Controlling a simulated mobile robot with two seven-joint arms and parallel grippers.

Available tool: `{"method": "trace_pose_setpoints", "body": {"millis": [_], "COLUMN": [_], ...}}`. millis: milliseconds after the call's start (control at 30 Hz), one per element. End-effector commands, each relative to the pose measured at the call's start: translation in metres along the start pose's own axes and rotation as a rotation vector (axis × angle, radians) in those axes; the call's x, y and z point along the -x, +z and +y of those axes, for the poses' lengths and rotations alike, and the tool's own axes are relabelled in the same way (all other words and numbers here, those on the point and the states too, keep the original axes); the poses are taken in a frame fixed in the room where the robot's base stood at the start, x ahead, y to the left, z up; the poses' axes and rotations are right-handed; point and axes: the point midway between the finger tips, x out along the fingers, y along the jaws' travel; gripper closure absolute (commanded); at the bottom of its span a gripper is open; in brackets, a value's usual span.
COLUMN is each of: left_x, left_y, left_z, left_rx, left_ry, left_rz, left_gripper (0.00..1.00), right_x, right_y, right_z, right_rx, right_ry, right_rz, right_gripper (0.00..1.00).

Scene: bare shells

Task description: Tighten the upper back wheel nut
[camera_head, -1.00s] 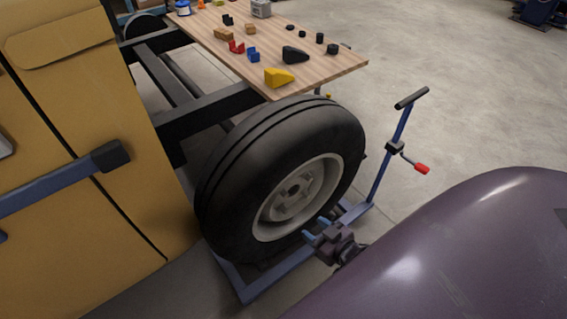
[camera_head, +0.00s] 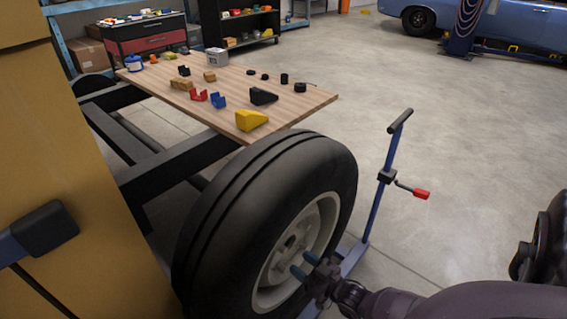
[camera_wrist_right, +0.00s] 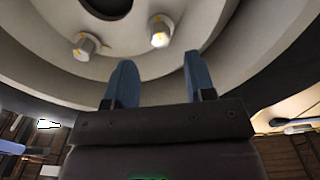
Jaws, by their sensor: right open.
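The wheel (camera_head: 265,165) is a black tyre on a pale grey rim (camera_head: 318,215), mounted on the chassis. My right gripper (camera_head: 304,265) is in front of the lower right part of the rim, its two blue fingers pointing at it. In the right wrist view my right gripper (camera_wrist_right: 160,75) is open and empty, its fingers apart. Two pale wheel nuts show beyond the fingertips: one nut (camera_wrist_right: 160,32) lies ahead between the fingers, the other nut (camera_wrist_right: 86,46) up and left. I cannot tell which is the upper back one. My left gripper is out of view.
A wooden table top (camera_head: 300,98) with a yellow wedge (camera_head: 250,121) and small parts stands behind the wheel. A blue stand (camera_head: 379,200) with a red-handled crank rises right of the wheel. A yellow panel (camera_head: 60,150) fills the left. Open floor lies at right.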

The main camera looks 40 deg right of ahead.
Motion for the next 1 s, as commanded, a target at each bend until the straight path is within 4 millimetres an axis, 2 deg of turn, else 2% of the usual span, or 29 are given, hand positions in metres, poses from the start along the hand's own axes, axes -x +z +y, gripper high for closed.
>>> {"method": "trace_pose_setpoints", "body": {"millis": [200,400,833,1000], "left_x": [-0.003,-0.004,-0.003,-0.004], "left_y": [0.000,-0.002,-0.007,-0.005], "left_z": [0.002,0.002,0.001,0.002], "left_rx": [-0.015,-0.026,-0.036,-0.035], "left_ry": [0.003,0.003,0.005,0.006], "left_rz": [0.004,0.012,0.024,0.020], "left_gripper": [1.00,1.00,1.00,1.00], "right_x": [-0.036,-0.058,-0.067,-0.066], "right_y": [0.003,0.003,0.001,0.001], "right_z": [-0.001,0.000,0.000,0.000], "right_rx": [0.001,0.002,0.001,0.001], "right_ry": [-0.001,-0.001,0.000,0.000], "right_rz": [-0.004,-0.004,-0.003,-0.003], "right_gripper": [0.50,0.50,0.50,0.75]}}
